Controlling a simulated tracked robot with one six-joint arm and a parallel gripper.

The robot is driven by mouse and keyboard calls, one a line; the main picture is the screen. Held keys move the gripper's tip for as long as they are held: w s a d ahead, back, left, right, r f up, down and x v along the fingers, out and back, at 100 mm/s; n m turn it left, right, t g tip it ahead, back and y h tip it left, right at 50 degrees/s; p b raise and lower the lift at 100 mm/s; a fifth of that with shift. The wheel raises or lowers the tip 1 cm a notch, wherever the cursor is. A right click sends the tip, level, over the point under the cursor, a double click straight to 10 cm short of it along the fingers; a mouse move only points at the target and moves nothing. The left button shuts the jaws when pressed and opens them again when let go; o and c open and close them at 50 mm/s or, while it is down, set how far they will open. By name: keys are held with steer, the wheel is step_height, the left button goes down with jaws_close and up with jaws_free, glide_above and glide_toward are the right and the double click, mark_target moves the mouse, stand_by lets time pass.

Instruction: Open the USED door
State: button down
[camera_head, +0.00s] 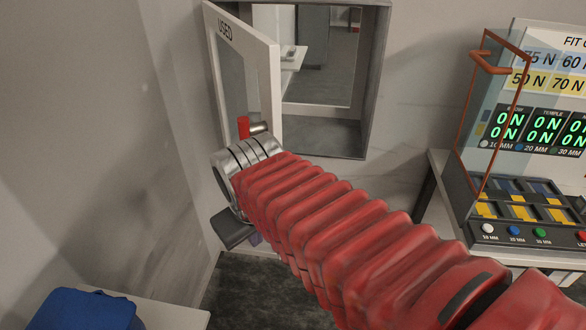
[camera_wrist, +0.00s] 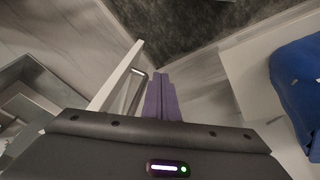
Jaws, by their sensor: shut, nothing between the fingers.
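The USED door (camera_head: 226,55), a white-framed panel with a window, stands swung out from the wall box (camera_head: 325,138), whose opening shows. A metal bar handle (camera_head: 259,128) with a red piece sits low on the door. In the wrist view the door's white edge (camera_wrist: 117,75) and its handle (camera_wrist: 136,92) lie just left of my gripper's purple fingers (camera_wrist: 160,80). My fingers are closed together and empty, beside the handle; I cannot tell whether they touch it. In the head view my arm mostly hides the gripper, low by the door.
A test bench (camera_head: 500,253) with a clear guard (camera_head: 488,110) and lit displays stands at the right. A blue bag-like item (camera_head: 82,310) lies on a white surface at the lower left. A wall is close on the left. Dark floor (camera_head: 240,290) shows below.

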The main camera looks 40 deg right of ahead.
steer(key=s+d+m+g+y, duration=0.1)
steer(key=s+d+m+g, duration=0.2)
steer(key=d, duration=1)
steer(key=d+r+n+t+y, duration=0.1)
steer(key=d+r+t+y, duration=0.4)
steer(key=r, duration=1)
steer(key=shift+d+t, duration=0.3)
steer(key=shift+d, duration=0.9)
steer(key=shift+w+f, duration=0.1)
steer(key=shift+f, duration=0.05)
steer(key=w+a+f, duration=0.6)
steer(key=a+f, duration=0.1)
steer(key=shift+w+f, duration=0.15)
steer(key=shift+f, duration=0.25)
